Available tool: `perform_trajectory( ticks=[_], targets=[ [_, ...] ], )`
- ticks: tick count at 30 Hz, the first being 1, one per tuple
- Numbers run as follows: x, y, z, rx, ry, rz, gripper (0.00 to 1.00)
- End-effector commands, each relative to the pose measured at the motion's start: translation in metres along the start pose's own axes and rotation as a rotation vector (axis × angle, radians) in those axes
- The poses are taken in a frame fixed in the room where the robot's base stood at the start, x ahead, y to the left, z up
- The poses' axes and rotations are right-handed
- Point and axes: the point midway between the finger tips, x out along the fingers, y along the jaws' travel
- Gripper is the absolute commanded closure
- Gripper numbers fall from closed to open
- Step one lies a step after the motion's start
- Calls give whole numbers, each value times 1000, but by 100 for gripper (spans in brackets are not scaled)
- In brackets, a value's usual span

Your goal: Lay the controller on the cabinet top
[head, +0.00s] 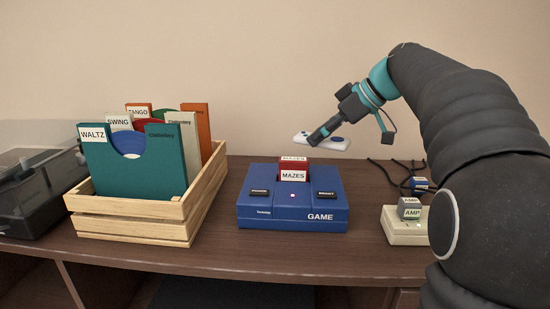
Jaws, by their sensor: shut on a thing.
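The controller (305,141) is a flat white piece with dark blue round parts. My gripper (322,134) is shut on it and holds it in the air behind and above the blue game console. The fingers hide part of the controller. The cabinet top (190,262) is dark brown wood and runs across the whole head view. I see no contact between the controller and the cabinet top.
The blue game console (320,213) with a red MAZES cartridge (293,173) stands in the middle. A wooden crate (135,231) of record sleeves is at left, beside a dark turntable (35,195). A cream AMP box (398,232) and black cables are at right. Bare wood lies between crate and console.

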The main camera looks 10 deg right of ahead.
Motion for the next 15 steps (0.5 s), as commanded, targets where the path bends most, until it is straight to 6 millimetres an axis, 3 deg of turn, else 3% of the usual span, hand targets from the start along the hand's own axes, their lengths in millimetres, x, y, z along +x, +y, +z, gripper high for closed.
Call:
perform_trajectory(
  ticks=[9,15],
  targets=[
    [64,38,-10,0,-1,-5,81],
    [90,54,-14,0,0,-2,81]
  ],
)
